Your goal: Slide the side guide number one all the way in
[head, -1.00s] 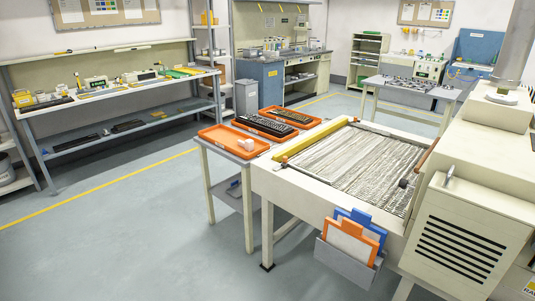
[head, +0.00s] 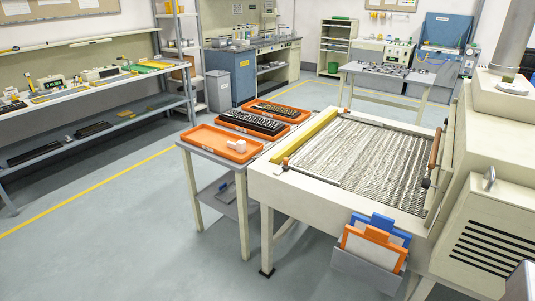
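The cream machine (head: 258,190) at centre right has a flat bed of grey slatted rollers (head: 360,165). I see no number labels, so I cannot tell which part is side guide number one. My gripper is not in view.
A grey bin (head: 219,91) stands behind. The floor at left is clear.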

